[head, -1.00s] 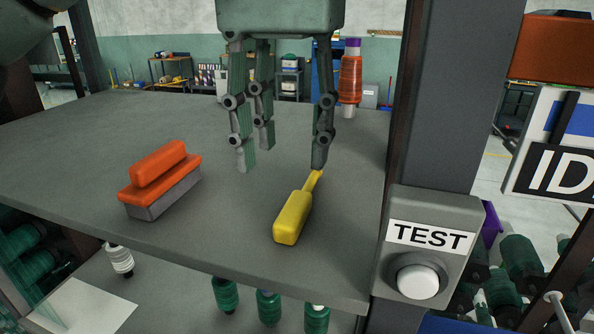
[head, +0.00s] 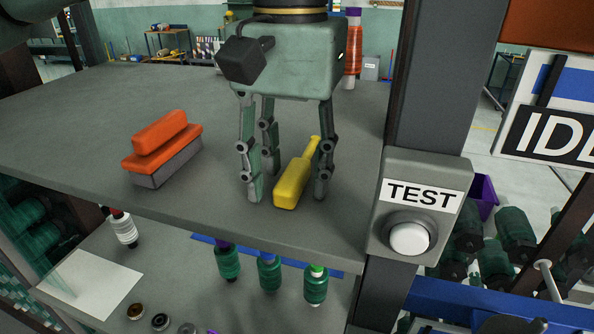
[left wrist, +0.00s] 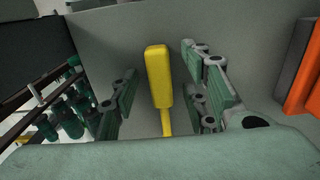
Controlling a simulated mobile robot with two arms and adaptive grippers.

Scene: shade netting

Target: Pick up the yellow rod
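The yellow rod (head: 293,181) lies on the grey table (head: 80,110), its thick end toward the front edge and its thin neck pointing to the back. My left gripper (head: 287,194) is open and points down, with its fingers on both sides of the rod. In the left wrist view the rod (left wrist: 158,80) lies between the spread fingers (left wrist: 160,92), with a gap on each side. The fingertips are near the table surface; I cannot tell whether they touch it. My right gripper is not in view.
An orange brush (head: 162,150) with a grey base stands on the table to the left. A grey post and a TEST button box (head: 418,208) stand close on the right. Thread spools (head: 268,272) hang or stand below the table edge.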

